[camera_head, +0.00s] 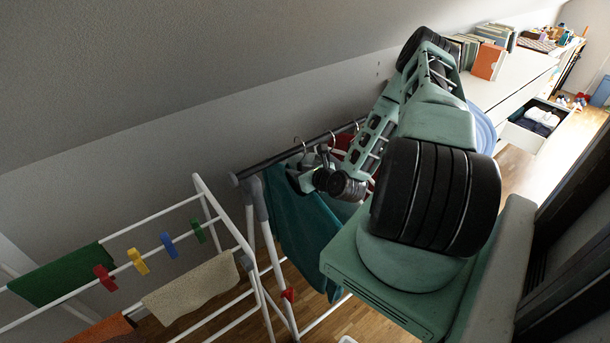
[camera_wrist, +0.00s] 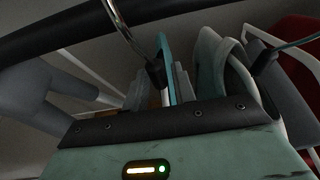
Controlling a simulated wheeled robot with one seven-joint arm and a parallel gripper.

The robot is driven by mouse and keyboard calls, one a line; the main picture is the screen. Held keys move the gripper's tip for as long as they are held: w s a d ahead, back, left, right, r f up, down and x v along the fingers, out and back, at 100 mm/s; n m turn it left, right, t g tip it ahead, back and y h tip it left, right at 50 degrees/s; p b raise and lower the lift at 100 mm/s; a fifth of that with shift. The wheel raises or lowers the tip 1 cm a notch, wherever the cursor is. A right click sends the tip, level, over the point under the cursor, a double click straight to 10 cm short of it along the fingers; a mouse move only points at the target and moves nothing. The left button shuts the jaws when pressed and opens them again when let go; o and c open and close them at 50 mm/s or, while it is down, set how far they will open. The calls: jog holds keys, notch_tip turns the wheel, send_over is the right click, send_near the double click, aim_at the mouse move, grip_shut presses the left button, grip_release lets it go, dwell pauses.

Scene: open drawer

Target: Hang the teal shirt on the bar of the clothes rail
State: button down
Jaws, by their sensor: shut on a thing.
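The teal shirt (camera_head: 306,228) hangs down below my gripper (camera_head: 303,181) in the head view, near the left end of the rail. It shows nearly edge-on in the wrist view (camera_wrist: 163,62). My gripper is shut at the shirt's hanger, just under the bar; its fingertips are mostly hidden. The hanger's metal hook (camera_wrist: 122,30) rises in front of the dark bar (camera_wrist: 60,33) in the wrist view. The bar also shows in the head view (camera_head: 262,167). I cannot tell whether the hook rests on the bar.
Other garments hang to the right, including a red one (camera_wrist: 300,50) and a pale green one (camera_wrist: 212,65). A white drying rack (camera_head: 232,228) with cloths and coloured pegs stands close on the left. An open drawer (camera_head: 530,122) is at the far right.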

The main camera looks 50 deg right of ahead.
jog(key=shift+w+d, duration=0.15)
jog(key=shift+w, duration=0.6)
jog(key=shift+s+f+b, duration=0.1)
jog(key=shift+f+b, duration=1)
jog(key=shift+f, duration=0.15)
jog(key=c, duration=1.1)
grip_release()
jog(key=shift+o, duration=0.2)
jog(key=b+v, duration=0.2)
jog(key=v, duration=0.8)
jog(key=shift+s, duration=0.25)
jog(key=p+v, duration=0.4)
jog(key=v, duration=0.1)
jog(key=shift+r, duration=0.3)
jog(key=shift+s+a+p, duration=0.25)
jog(key=shift+s+p, duration=0.4)
jog(key=shift+s, duration=0.25)
